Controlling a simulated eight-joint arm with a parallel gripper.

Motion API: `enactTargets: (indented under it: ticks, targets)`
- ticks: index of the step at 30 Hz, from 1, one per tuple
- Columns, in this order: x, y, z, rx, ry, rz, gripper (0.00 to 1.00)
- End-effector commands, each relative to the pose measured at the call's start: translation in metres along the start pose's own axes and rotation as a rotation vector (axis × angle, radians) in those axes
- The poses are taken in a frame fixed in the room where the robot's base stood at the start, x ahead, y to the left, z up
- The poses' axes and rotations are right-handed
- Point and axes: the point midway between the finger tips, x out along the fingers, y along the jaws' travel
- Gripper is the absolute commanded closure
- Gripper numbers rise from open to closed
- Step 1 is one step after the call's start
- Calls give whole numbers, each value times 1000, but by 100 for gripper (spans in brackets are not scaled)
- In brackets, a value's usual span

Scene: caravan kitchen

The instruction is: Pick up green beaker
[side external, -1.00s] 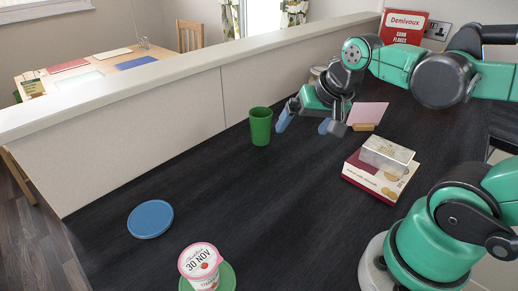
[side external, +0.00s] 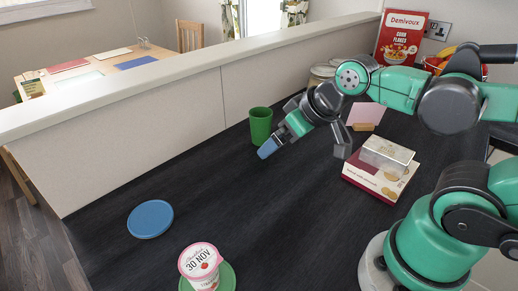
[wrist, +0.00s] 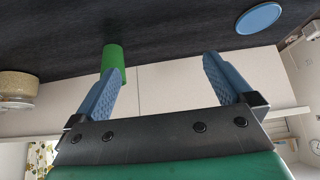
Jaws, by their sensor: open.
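The green beaker (side external: 261,124) stands upright on the dark worktop near the low partition. In the wrist view the beaker (wrist: 114,57) is beside the tip of the left finger, partly hidden by it. My gripper (side external: 304,151) is open and empty, just right of the beaker and nearer the side camera. In the wrist view the gap between my blue fingertips (wrist: 162,70) shows no object held. The beaker is outside this gap, and I cannot tell whether the finger touches it.
A box with a silvery block on it (side external: 388,152) lies to the right. A blue disc (side external: 150,219) and a pink-lidded tub (side external: 200,265) on a green plate are at the front. The partition (side external: 150,140) runs behind the beaker. The worktop's middle is clear.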

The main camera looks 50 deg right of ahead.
Motion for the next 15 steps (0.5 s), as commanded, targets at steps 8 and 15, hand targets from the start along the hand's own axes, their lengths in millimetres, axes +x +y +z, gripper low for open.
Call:
enactTargets:
  ticks: [8, 15]
  targets:
    - [1, 1, -2, 37, -3, -6, 0]
    - [23, 13, -30, 633, -42, -110, 0]
